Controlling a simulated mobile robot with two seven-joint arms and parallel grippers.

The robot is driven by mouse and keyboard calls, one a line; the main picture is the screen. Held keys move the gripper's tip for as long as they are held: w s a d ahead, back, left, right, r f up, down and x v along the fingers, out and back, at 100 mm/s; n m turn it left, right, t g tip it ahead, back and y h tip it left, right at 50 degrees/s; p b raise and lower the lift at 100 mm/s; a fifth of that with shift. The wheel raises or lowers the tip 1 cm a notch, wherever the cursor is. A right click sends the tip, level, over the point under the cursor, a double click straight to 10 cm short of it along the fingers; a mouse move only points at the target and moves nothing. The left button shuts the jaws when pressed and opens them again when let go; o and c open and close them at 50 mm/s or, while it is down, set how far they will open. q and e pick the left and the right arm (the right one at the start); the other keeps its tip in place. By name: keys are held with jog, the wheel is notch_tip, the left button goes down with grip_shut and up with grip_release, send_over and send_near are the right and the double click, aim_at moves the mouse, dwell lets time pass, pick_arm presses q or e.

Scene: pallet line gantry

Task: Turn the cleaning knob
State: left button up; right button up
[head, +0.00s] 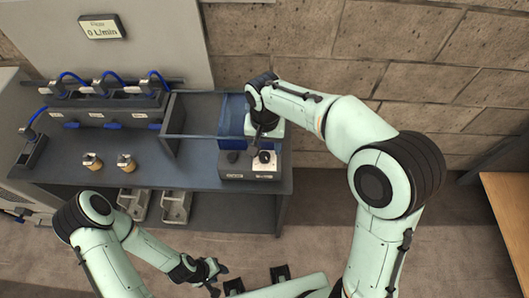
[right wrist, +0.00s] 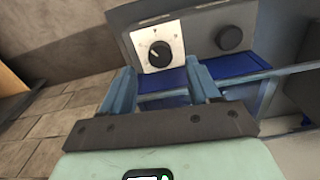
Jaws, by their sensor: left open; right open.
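A grey control box (head: 238,173) sits at the right end of the dark workbench. It carries a white dial plate with a black pointer knob (head: 264,157) and a plain round black knob (head: 232,157) to its left. The labels are too small to read, so I cannot tell which is the cleaning knob. In the right wrist view the pointer knob (right wrist: 159,53) lies just beyond my right gripper (right wrist: 160,76), whose blue fingers are open, empty and apart from it. The round knob (right wrist: 230,38) shows to the right. My left gripper (head: 220,278) is open and empty, low in front of the bench.
A blue bin (head: 232,122) stands behind the box. Two brass-coloured fittings (head: 126,162) stand on the bench (head: 200,168). Blue-hosed units (head: 105,112) line its back left. A display (head: 103,28) reads 0 L/min. A wooden table (head: 505,205) is at the right.

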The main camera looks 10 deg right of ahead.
aim_at(265, 155)
pick_arm(q)
jog(key=shift+s+f, duration=0.15)
jog(key=shift+f, duration=0.1)
pick_arm(e)
jog(key=shift+f, duration=2.15)
jog(key=c, duration=1)
jog(key=shift+c, duration=0.2)
